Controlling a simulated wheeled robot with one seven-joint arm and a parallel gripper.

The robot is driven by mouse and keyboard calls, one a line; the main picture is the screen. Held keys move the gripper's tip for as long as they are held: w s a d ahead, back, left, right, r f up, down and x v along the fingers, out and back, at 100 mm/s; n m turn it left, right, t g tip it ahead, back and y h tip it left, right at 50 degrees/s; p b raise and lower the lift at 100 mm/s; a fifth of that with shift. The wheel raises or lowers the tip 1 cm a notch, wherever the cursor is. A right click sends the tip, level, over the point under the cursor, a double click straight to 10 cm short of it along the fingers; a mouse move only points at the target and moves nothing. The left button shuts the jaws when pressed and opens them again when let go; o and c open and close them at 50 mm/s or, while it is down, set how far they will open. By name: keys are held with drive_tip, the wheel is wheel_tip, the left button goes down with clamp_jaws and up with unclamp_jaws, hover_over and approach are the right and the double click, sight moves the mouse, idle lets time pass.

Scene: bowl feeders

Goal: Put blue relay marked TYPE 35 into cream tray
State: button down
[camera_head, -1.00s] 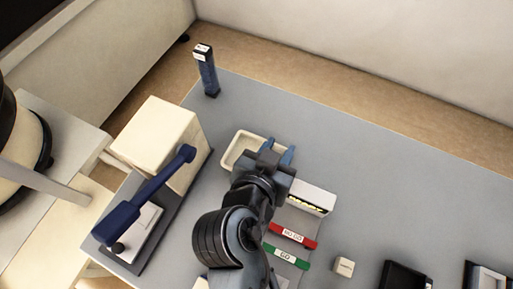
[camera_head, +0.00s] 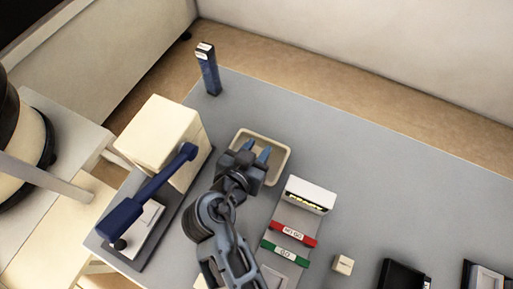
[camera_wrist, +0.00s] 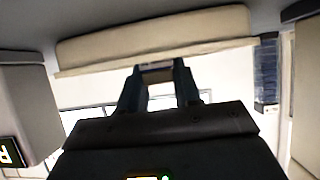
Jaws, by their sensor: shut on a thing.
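The cream tray (camera_head: 283,160) lies on the grey table, right of the cream box. My gripper (camera_head: 257,151) is over the tray, with its two fingers pointing into the tray area. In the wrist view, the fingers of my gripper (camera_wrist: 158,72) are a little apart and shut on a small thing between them. That thing is mostly hidden, and neither its blue colour nor a TYPE 35 mark can be read. I cannot tell whether it touches the tray floor.
A cream box (camera_head: 160,130) with a blue lever (camera_head: 150,190) stands left of the tray. A dark blue tower (camera_head: 208,72) stands at the far edge.

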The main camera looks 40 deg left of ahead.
drive_tip(key=shift+f, duration=0.15)
drive_tip(key=c, duration=0.8)
unclamp_jaws()
drive_tip(key=shift+r, duration=0.3)
drive_tip(key=v, duration=1.2)
drive_tip(key=shift+f+b, duration=0.15)
drive_tip(key=shift+b, duration=0.25)
drive_tip(key=shift+s, duration=0.1)
